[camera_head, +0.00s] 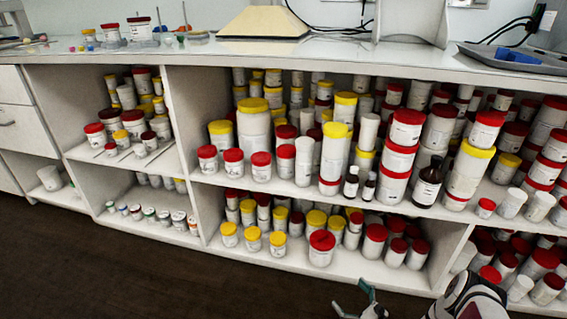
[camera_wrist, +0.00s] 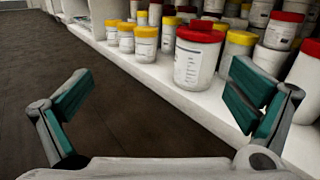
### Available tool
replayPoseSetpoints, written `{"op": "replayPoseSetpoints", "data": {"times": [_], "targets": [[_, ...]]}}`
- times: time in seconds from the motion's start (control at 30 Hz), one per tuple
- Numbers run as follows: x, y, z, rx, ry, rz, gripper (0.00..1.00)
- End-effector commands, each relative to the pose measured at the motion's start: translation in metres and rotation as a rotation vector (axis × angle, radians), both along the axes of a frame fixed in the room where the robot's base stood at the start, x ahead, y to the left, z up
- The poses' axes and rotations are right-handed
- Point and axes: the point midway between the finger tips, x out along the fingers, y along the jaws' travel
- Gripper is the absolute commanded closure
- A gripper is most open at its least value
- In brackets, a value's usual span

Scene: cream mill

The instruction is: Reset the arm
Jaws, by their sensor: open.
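My gripper (camera_wrist: 160,100) is open and empty in the wrist view, its two teal-padded fingers spread wide. It is low, just in front of the bottom shelf. A white jar with a red lid (camera_wrist: 197,55) stands upright on that shelf, seen between the fingers and apart from them. In the head view my gripper (camera_head: 362,302) shows at the bottom edge, partly cut off, below the same red-lidded jar (camera_head: 321,248). Part of my arm shows to its right.
A white shelf unit (camera_head: 300,262) holds many jars with red and yellow lids. Brown bottles (camera_head: 428,184) stand on the middle shelf. The countertop (camera_head: 350,52) carries a grey tray (camera_head: 515,58) and a tan tapered block (camera_head: 262,22). The dark floor (camera_head: 150,275) in front is clear.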

Motion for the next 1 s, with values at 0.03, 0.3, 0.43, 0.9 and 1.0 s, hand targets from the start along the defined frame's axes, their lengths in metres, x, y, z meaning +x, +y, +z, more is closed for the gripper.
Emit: {"op": "replayPoseSetpoints", "data": {"times": [0.03,0.3,0.43,0.9,1.0], "targets": [[0.004,0.000,0.008,-0.007,-0.009,0.017,0.00],[0.027,0.006,0.062,-0.054,-0.066,0.146,0.00],[0.039,0.013,0.102,-0.093,-0.107,0.241,0.00],[0.037,0.063,0.302,-0.337,-0.281,0.725,0.00],[0.024,0.074,0.340,-0.398,-0.313,0.822,0.00]]}}
